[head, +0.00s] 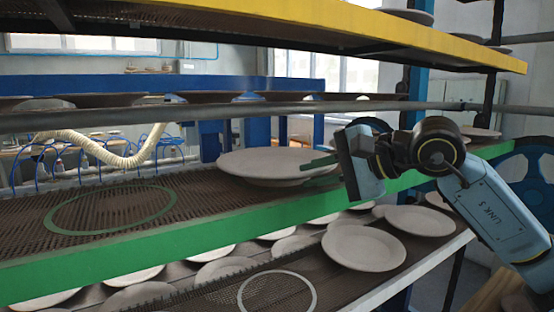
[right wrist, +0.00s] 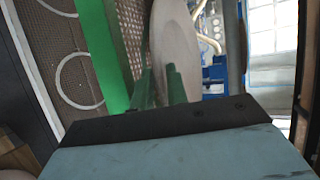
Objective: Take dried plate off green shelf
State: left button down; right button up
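A pale round plate (head: 262,160) lies on the green-edged shelf (head: 222,225), towards its right part. My right gripper (head: 319,165) is at the plate's right side, with its dark green fingers at the rim. In the right wrist view, the plate (right wrist: 172,38) stretches away from between the two fingers (right wrist: 160,82), next to the green shelf edge (right wrist: 116,60). The fingers straddle the rim; whether they press on it cannot be told. My left gripper is not in view.
An empty green ring (head: 110,210) marks the shelf's mesh at left. A yellow-edged shelf (head: 390,32) hangs above. A lower shelf holds several plates (head: 363,248) and a white ring (head: 277,293).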

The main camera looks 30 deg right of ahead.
jog(key=shift+x, duration=0.9)
jog(key=shift+c, duration=0.4)
grip_shut()
jog(key=shift+d+r, duration=0.1)
dwell(0.4)
